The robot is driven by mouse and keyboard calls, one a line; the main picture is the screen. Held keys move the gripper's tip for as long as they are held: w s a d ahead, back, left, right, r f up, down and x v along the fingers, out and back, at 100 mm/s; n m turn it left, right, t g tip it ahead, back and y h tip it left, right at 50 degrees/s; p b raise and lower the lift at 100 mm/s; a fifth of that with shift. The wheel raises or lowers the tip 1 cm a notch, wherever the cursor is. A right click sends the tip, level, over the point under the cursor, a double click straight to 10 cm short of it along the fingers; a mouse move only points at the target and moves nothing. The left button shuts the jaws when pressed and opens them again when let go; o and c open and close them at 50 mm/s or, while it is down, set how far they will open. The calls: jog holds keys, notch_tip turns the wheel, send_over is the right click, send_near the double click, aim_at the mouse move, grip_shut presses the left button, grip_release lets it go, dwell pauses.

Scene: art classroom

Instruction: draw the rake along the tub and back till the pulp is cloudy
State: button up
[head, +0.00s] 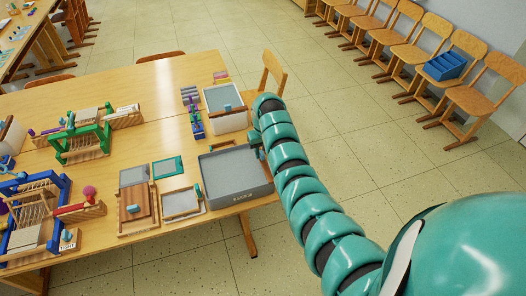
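A white tub (233,124) with a grey surface inside stands near the table's right end. A small blue piece (228,107) shows in it; I cannot tell whether it is part of the rake. A wide, shallow grey tub (246,196) with a label on its front stands nearer me at the table's edge. Its inside looks flat and dark grey. No rake can be made out clearly. My gripper (256,150) is small and mostly hidden near the grey tub's back right corner.
Left of the grey tub are a framed screen (181,203), a wooden board (136,207) and a green-edged sheet (167,167). Green (82,144) and blue (36,215) frames stand further left. Chairs (468,100) line the right wall; the floor between is clear.

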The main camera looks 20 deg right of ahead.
jog(key=shift+a, duration=0.1)
jog(key=shift+r+b, duration=0.4)
jog(key=shift+r, duration=0.25)
notch_tip(320, 180, up, 5)
jog(key=shift+r+b, duration=0.1)
jog(key=shift+b, duration=0.4)
notch_tip(320, 180, up, 11)
jog(key=p, duration=1.1)
